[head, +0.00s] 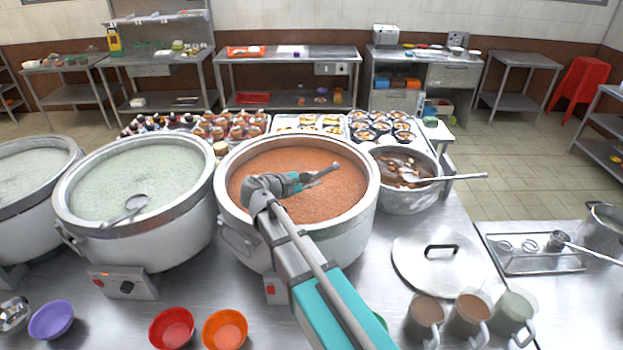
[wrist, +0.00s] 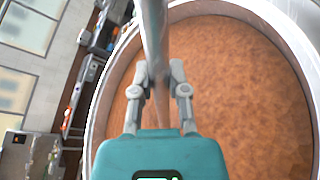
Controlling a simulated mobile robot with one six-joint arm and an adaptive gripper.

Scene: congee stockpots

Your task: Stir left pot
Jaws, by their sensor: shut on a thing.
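My gripper (head: 297,183) is over the large pot (head: 228,215) of orange-brown congee (head: 330,193). It is shut on a grey metal utensil (head: 322,172), whose shaft shows between the fingers in the wrist view (wrist: 154,45). I cannot tell what the utensil's far end is or whether it touches the congee. To the left, a second large pot (head: 150,245) holds pale green congee (head: 140,175). A ladle (head: 130,207) rests in it near the front rim. A third pot (head: 40,220) with pale congee is cut off at the left edge.
A smaller pot (head: 405,203) with dark contents and a ladle stands at right. A lid (head: 440,268), several mugs (head: 470,315) and red (head: 171,328), orange (head: 225,330) and purple (head: 51,320) bowls lie in front. Trays of food (head: 310,122) stand behind the pots.

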